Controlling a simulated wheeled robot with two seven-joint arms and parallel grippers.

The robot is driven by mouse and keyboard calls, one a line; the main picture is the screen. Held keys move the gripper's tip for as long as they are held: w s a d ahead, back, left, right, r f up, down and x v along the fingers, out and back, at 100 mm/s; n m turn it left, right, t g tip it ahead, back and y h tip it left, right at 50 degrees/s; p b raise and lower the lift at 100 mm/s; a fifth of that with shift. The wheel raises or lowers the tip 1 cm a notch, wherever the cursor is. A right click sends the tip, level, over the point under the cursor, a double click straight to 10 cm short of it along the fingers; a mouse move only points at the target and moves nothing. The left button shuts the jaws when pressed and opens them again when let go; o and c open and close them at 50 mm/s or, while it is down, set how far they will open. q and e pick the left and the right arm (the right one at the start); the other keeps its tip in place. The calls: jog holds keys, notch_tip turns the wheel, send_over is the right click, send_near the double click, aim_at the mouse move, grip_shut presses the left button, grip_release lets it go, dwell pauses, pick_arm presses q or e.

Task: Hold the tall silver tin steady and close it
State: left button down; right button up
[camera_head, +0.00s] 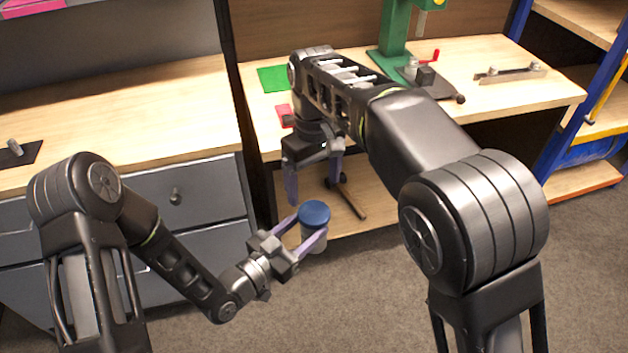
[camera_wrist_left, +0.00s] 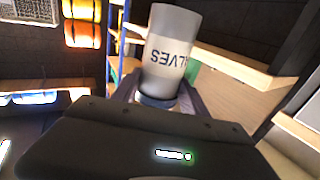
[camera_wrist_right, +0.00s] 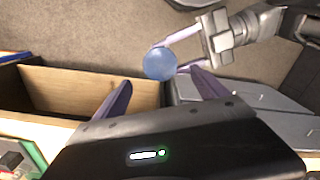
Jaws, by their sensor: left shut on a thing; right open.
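The silver tin (camera_head: 312,243) is in the grip of my left gripper (camera_head: 311,226), in the air in front of the bench. A round blue lid (camera_head: 315,212) shows on its top; I cannot tell whether it is fully seated. In the left wrist view the grey tin (camera_wrist_left: 172,62) shows a pale label with dark lettering, upside down. My right gripper (camera_head: 313,180) is open and empty, above the tin with its fingers pointing down. In the right wrist view the blue lid (camera_wrist_right: 160,64) lies ahead of and between the right fingertips, apart from them.
A wooden bench (camera_head: 490,60) behind carries a green drill press (camera_head: 394,30) and a green mat (camera_head: 272,78). A grey drawer cabinet (camera_head: 200,195) with a wooden top stands at the left. A shelf rack (camera_head: 590,110) stands at the right. The floor around the tin is clear.

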aim_at(314, 212)
dwell(0.4)
jog(key=shift+f, duration=4)
jog(key=shift+c, duration=0.3)
jog(key=c, duration=1.4)
jog(key=o, duration=1.6)
notch_tip(314, 212, up, 8)
jog(key=shift+f, duration=0.2)
